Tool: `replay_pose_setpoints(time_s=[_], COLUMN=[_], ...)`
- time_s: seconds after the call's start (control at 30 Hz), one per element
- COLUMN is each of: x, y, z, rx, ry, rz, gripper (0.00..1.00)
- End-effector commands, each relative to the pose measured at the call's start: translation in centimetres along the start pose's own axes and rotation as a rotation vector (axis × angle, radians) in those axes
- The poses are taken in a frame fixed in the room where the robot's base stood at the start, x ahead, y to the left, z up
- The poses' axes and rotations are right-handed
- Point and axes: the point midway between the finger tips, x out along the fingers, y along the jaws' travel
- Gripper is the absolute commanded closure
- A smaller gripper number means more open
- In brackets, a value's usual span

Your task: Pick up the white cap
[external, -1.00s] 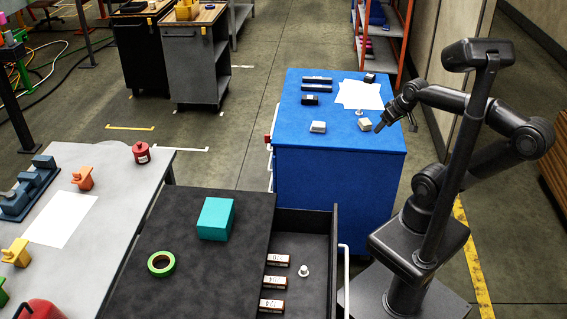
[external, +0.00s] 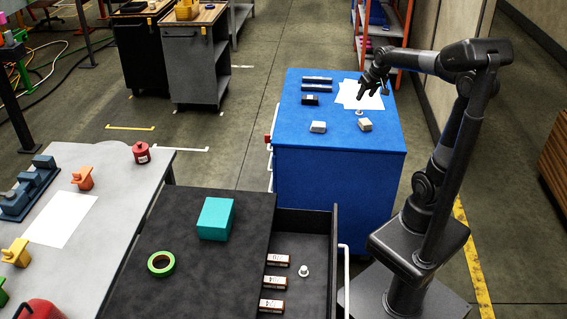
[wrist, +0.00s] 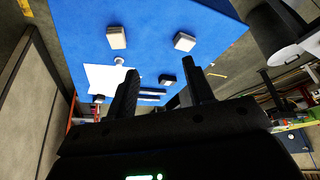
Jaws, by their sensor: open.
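A small white cap (external: 359,112) stands on the blue cabinet top (external: 345,143), at the near edge of the white paper. It also shows in the wrist view (wrist: 119,61), beyond and left of my left finger. Another small white cap-like piece (external: 304,271) stands in the open dark drawer. My gripper (external: 365,97) is open and empty above the paper, close to the cap in the picture and apart from it. In the wrist view its two fingers (wrist: 160,68) are spread with nothing between them.
Two pale blocks (external: 318,127) (external: 365,125) stand nearer than the cap. Dark items (external: 310,99) lie left of the white paper (external: 372,101), and a small dark block is partly hidden by my arm. The drawer (external: 322,235) holds several labelled boxes.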

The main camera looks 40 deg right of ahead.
Motion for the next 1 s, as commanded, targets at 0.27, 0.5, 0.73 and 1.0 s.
replay_pose_setpoints(time_s=[0.27,0.5,0.73,1.0], x=[6.2,12.9,19.2,22.3], y=[5.6,11.6,17.2,19.7], z=[-7.4,-12.0,-14.2,-14.7], rx=[0.079,0.145,0.199,0.222], ry=[-0.052,-0.090,-0.119,-0.132], rz=[0.031,0.054,0.069,0.075], gripper=[0.52,0.52,0.52,0.52])
